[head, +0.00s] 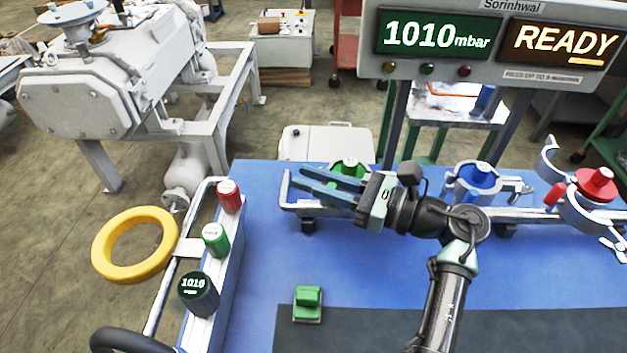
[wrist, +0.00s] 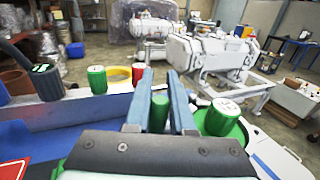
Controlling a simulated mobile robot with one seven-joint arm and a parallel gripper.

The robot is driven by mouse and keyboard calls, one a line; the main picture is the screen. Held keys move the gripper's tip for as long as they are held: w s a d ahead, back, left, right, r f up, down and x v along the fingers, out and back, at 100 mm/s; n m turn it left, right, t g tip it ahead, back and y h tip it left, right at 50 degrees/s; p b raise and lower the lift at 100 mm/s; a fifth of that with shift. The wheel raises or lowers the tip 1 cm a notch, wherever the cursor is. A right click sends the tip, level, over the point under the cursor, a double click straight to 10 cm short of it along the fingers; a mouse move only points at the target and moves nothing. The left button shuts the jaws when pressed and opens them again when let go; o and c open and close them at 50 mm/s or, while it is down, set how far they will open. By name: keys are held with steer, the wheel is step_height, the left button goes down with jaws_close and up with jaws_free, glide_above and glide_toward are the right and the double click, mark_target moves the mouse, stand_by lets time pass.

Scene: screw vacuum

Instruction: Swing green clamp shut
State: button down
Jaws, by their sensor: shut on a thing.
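The green clamp stands at the left of the metal rail on the blue table. Its green flange (head: 350,168) is partly hidden behind my gripper in the head view, and a metal arm (head: 285,190) sticks out at its left. My gripper (head: 297,181) reaches left across it. In the wrist view, the blue fingers of my gripper (wrist: 162,82) are shut on the green clamp's handle (wrist: 158,113), a green cylinder. The green flange with its white-topped knob (wrist: 222,117) is just right of the fingers there. How far the clamp is swung is hard to tell.
The blue clamp (head: 472,180) and the red clamp (head: 590,200), its arms spread, stand further right on the rail. A button panel (head: 214,238) and yellow ring (head: 135,245) are at left. A green switch (head: 307,300) sits in front. The display (head: 500,40) reads 1010 mbar, READY.

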steer(key=shift+r, duration=0.2)
steer(key=c, duration=0.8)
jaws_free()
steer(key=shift+f, duration=0.15)
steer(key=shift+o, duration=0.2)
steer(key=b+v, duration=0.2)
steer(key=v, duration=1.1)
steer(key=shift+b, duration=0.3)
